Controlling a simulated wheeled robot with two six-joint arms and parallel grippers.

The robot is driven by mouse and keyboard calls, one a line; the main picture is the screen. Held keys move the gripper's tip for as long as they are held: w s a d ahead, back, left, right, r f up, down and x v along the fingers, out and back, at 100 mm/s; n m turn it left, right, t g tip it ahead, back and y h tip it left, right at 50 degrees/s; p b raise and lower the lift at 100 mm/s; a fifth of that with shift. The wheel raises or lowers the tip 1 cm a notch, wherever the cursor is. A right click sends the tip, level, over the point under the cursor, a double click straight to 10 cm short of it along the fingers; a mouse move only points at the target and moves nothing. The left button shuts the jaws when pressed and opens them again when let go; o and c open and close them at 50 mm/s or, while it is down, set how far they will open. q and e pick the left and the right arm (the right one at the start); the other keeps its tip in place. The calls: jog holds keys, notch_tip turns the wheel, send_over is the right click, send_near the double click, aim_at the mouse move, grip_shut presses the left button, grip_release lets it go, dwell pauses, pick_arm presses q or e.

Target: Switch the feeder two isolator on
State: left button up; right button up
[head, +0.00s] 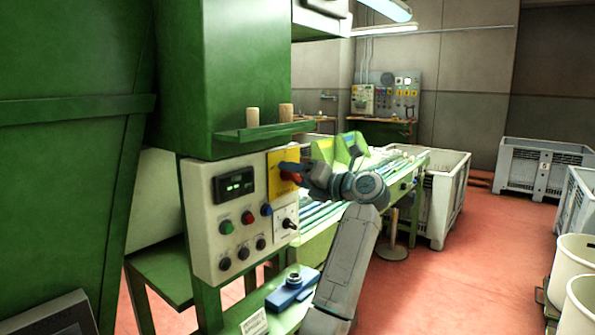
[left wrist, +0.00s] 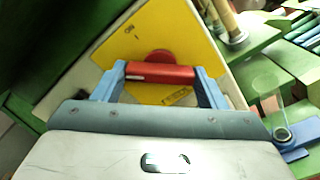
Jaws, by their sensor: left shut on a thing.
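The isolator is a yellow plate (head: 280,162) with a red handle (head: 290,177) on the right part of the pale control panel. In the left wrist view the plate (left wrist: 165,32) is tilted, with what looks like "ON" near its upper left and a dark label at its lower edge, too small to read. My left gripper (head: 293,171) reaches the plate from the right. In the left wrist view its two blue fingers (left wrist: 160,80) are shut on the ends of the red handle (left wrist: 160,72), which lies level across the picture. My right gripper is not in view.
The panel (head: 205,225) also carries a display (head: 235,184), several coloured buttons and a small black rotary switch (head: 289,224). A blue device (head: 292,290) stands below. Red floor (head: 450,285) is free at the right.

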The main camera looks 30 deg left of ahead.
pick_arm(q)
jog(key=m+p, duration=0.6)
jog(key=m, duration=0.2)
jog(key=shift+r, duration=0.15)
jog(key=shift+m+p, duration=0.55)
jog(key=shift+m, duration=0.35)
jog(key=o, duration=1)
jog(key=shift+d+f, duration=0.1)
jog(key=shift+f, duration=0.1)
